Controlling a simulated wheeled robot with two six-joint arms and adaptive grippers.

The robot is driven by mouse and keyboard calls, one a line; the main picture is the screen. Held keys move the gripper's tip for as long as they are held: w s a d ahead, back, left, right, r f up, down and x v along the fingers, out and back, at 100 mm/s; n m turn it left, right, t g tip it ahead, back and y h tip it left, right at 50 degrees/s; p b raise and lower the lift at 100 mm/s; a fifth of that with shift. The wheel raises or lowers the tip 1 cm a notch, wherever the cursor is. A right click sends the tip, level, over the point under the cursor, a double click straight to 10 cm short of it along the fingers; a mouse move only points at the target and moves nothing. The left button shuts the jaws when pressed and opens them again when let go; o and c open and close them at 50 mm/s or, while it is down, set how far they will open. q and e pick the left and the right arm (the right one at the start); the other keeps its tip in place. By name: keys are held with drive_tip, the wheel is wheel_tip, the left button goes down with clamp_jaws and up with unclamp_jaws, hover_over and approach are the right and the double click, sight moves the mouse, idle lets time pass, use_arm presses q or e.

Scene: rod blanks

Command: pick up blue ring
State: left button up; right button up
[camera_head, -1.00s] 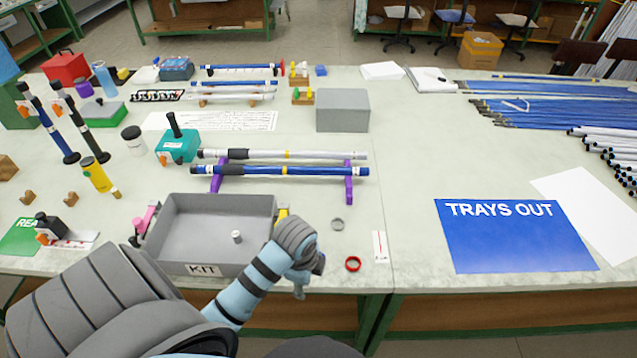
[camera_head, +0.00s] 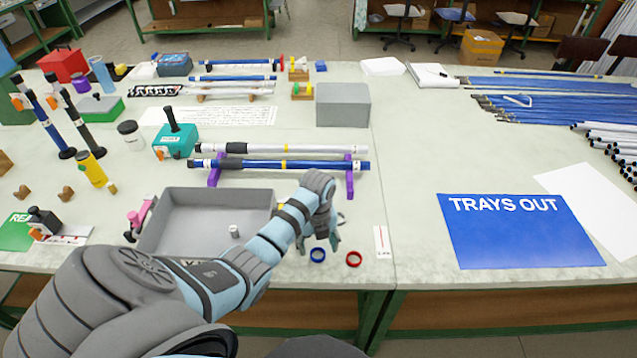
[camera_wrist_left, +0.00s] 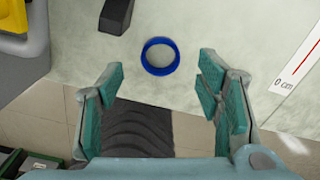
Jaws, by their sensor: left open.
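The blue ring (camera_head: 317,254) lies flat on the table near the front edge, right of the grey kit tray (camera_head: 172,240). In the left wrist view the blue ring (camera_wrist_left: 147,62) sits just beyond and between the fingertips, not touching either finger. My left gripper (camera_head: 320,240) is above the table just behind the ring in the head view. It is open and empty, and its two teal fingers (camera_wrist_left: 162,80) are spread wide in the wrist view. My right gripper is in neither view.
A red ring (camera_head: 354,260) lies close to the right of the blue ring. A grey ring behind my gripper is mostly hidden. A white scale card (camera_head: 382,241) lies further right, before the blue TRAYS OUT sheet (camera_head: 520,232). Rods on purple stands (camera_head: 349,185) are behind.

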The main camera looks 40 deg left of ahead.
sight(318, 256)
use_arm(q)
wheel_tip(318, 256, down, 4)
drive_tip(key=shift+w+r+b, duration=0.15)
drive_tip(key=shift+r+b, duration=0.1)
drive_tip(key=shift+b, duration=0.05)
drive_tip(key=shift+r, duration=0.1)
drive_tip(key=shift+c, duration=0.6)
drive_tip(key=c, duration=0.9)
